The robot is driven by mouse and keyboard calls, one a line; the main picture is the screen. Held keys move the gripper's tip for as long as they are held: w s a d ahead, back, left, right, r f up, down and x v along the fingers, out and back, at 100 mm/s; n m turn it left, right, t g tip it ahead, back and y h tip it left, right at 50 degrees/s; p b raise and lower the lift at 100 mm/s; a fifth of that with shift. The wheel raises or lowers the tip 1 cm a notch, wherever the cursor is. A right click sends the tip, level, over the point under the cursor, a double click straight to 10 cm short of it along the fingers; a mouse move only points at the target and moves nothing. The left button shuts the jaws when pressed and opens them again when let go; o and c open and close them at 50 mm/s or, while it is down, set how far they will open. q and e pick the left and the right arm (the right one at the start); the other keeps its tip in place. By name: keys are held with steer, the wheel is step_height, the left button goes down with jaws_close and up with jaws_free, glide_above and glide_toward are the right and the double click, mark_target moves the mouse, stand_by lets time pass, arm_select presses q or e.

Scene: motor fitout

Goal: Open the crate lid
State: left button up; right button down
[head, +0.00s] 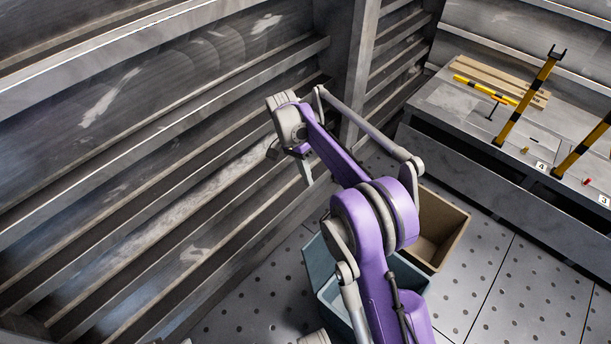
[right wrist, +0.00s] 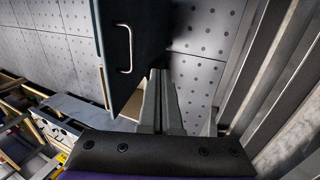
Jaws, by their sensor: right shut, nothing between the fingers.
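A blue-grey crate (head: 335,292) stands on the floor in the head view, largely hidden behind my purple right arm. In the right wrist view a dark teal panel (right wrist: 140,75) with a metal bar handle (right wrist: 125,48) fills the upper middle; it looks like part of the crate. I cannot tell for certain whether it is the lid or how far it is raised. My right gripper (right wrist: 160,76) is shut and empty, beside the panel's lower right edge and apart from the handle. In the head view the right gripper (head: 306,172) hangs down near the ribbed wall. My left gripper does not show.
An open brown bin (head: 441,230) stands right beside the crate. A grey workbench (head: 450,102) at the back right holds yellow-black posts (head: 525,100) and wooden strips (head: 500,82). The ribbed metal wall (head: 150,130) rises close on the left. Perforated floor (head: 495,275) is clear at the right.

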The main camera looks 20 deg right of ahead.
steer(key=s+d+f+b, duration=0.2)
steer(key=s+f, duration=0.4)
steer(key=shift+d+f, duration=0.2)
steer(key=shift+f, duration=0.15)
